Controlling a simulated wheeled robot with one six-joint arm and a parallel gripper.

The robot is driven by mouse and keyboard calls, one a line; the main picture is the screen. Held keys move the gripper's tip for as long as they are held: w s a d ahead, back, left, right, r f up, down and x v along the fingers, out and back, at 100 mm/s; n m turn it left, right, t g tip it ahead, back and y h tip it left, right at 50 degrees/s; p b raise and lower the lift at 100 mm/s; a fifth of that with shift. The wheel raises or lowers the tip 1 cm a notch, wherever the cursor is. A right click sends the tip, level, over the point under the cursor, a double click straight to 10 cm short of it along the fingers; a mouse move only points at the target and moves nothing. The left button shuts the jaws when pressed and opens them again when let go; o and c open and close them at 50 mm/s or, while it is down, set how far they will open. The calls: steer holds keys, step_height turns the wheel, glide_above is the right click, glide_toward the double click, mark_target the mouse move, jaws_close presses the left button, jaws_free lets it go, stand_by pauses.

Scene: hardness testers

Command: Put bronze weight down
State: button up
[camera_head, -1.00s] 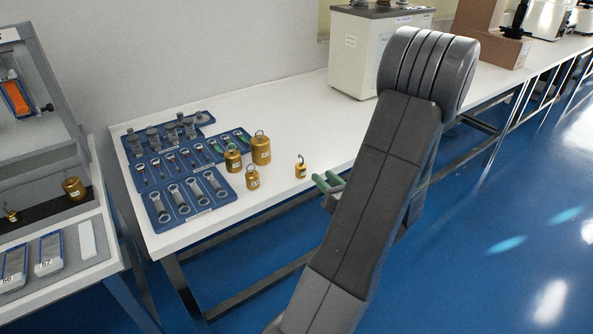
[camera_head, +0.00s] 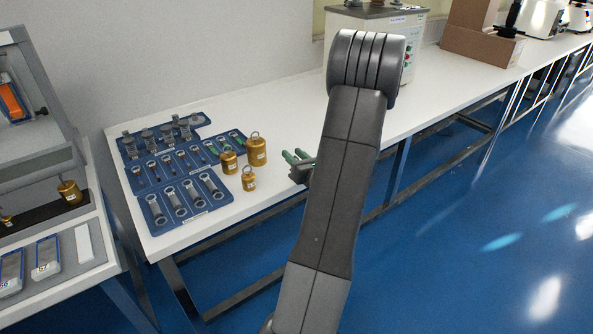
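My gripper (camera_head: 295,156), with green fingertips, is over the bench near its front edge, partly covered by my arm. The two fingertips look close together, and I cannot tell whether anything is between them. Three bronze weights with ring tops stand upright to its left: a large one (camera_head: 256,150), a medium one (camera_head: 228,161) and a small one (camera_head: 248,180). They are apart from the gripper. A fourth small weight, seen earlier by the gripper, is not visible now.
Blue trays (camera_head: 185,200) with metal parts lie on the white bench (camera_head: 170,243). A white machine (camera_head: 350,30) stands behind my arm. At the left, a tester's dark shelf holds another bronze weight (camera_head: 70,193). Bare bench lies behind the gripper.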

steer(key=shift+w+a, duration=0.15)
steer(key=shift+w, duration=0.15)
jaws_close()
